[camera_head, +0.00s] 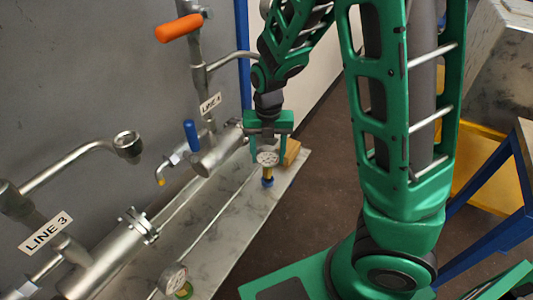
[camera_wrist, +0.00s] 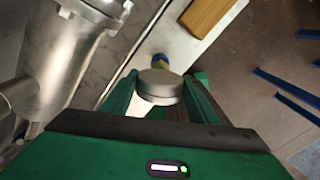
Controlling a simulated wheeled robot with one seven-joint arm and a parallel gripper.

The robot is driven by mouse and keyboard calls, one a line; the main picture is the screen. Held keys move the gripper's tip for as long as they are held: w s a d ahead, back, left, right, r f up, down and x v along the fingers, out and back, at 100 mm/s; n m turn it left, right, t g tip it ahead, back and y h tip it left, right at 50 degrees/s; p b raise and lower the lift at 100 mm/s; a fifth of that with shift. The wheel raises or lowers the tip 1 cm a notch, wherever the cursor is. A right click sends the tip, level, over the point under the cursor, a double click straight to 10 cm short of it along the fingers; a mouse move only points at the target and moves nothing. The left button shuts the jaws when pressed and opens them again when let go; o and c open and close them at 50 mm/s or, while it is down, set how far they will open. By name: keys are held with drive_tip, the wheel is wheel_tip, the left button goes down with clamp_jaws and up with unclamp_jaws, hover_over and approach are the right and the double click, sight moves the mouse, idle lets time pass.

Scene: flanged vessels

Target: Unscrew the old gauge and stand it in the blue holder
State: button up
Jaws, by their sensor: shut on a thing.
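My gripper (camera_head: 268,152) points down over the metal shelf and is shut on a round gauge (camera_head: 267,159) with a pale dial. In the wrist view the gauge (camera_wrist: 160,84) sits between the two fingers of my gripper (camera_wrist: 161,95). The gauge looks upright, with a brass-coloured stem beneath it. The small blue holder (camera_head: 267,182) is directly under the stem, on the shelf, and it also shows in the wrist view (camera_wrist: 160,59). I cannot tell whether the stem is fully seated in the holder.
The metal shelf (camera_head: 222,222) carries a wooden block (camera_head: 291,153) close behind my gripper. A second gauge (camera_head: 173,277) stands on a green base at the front. Flanged vessels (camera_head: 217,151) and pipes with an orange handle (camera_head: 179,28) line the left.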

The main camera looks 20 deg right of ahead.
drive_tip(key=shift+f, duration=1.25)
drive_tip(key=o, duration=1.4)
drive_tip(key=shift+c, duration=0.2)
drive_tip(key=shift+r, duration=0.1)
